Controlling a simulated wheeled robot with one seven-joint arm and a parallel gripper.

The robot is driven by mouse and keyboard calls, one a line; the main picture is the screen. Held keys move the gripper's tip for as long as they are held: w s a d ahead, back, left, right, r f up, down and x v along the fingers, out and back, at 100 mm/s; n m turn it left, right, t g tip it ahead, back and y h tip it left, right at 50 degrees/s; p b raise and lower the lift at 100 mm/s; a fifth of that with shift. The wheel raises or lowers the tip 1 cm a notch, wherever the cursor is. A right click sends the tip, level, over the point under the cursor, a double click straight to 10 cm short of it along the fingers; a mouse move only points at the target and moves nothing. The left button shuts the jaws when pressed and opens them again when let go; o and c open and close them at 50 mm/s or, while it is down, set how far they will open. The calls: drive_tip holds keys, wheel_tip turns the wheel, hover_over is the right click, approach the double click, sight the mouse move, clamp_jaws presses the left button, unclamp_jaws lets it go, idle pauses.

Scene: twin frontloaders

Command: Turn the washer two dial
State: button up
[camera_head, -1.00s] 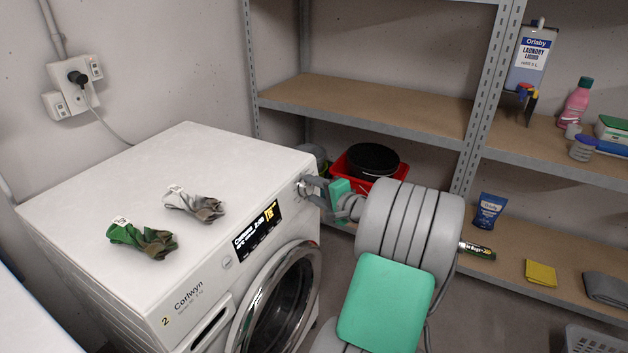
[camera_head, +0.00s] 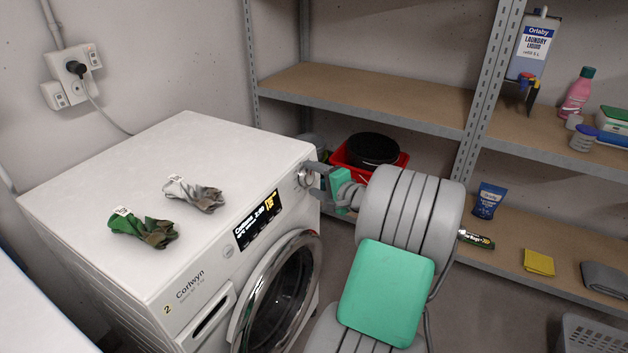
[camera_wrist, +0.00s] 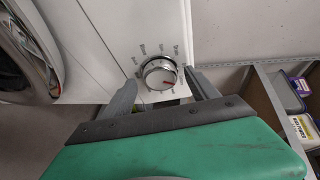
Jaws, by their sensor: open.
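The washer (camera_head: 110,215) bears the number 2 and a lit display (camera_head: 257,220) on its front. In the head view the dial (camera_head: 303,178) sits at the panel's right end, partly covered by my gripper (camera_head: 312,177). In the wrist view my gripper (camera_wrist: 160,84) is open, one finger at each side of the dial's lower part. I see gaps beside the knob; whether either finger touches it I cannot tell.
Two pairs of gloves, one green (camera_head: 143,229) and one grey (camera_head: 194,194), lie on the washer top. The round door (camera_head: 285,300) is below the panel. Metal shelving (camera_head: 365,100) stands behind, with a red tub (camera_head: 345,158) near my gripper. Floor shows at the lower right.

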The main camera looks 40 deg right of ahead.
drive_tip(key=p+v, duration=0.1)
drive_tip(key=v, duration=0.6)
drive_tip(key=shift+s, duration=0.35)
